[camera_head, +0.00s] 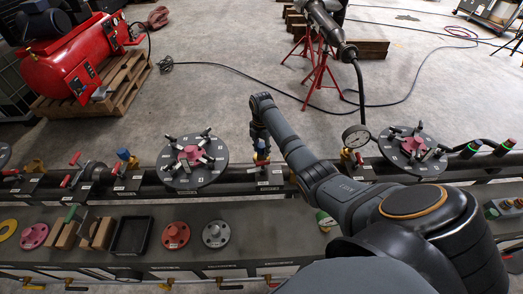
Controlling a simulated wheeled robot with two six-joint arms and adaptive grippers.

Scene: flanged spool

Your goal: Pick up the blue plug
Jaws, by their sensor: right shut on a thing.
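A blue plug (262,145) sits at a yellow fitting (262,157) on the dark pipe, just right of the middle flanged spool. My right arm reaches in from the lower right, and my right gripper (260,137) points down onto this plug. Its fingers are small in the view and shut on the plug. I cannot tell whether the plug is clear of the fitting. A second blue plug (123,154) stands on the pipe further left. My left gripper is not in view.
Round flanges with clamps stand on the pipe at the middle (185,181) and right (422,168). A pressure gauge (355,137) rises near my arm. The bench (190,264) holds a black tray (131,236), a red flange (175,236) and a grey flange (215,235).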

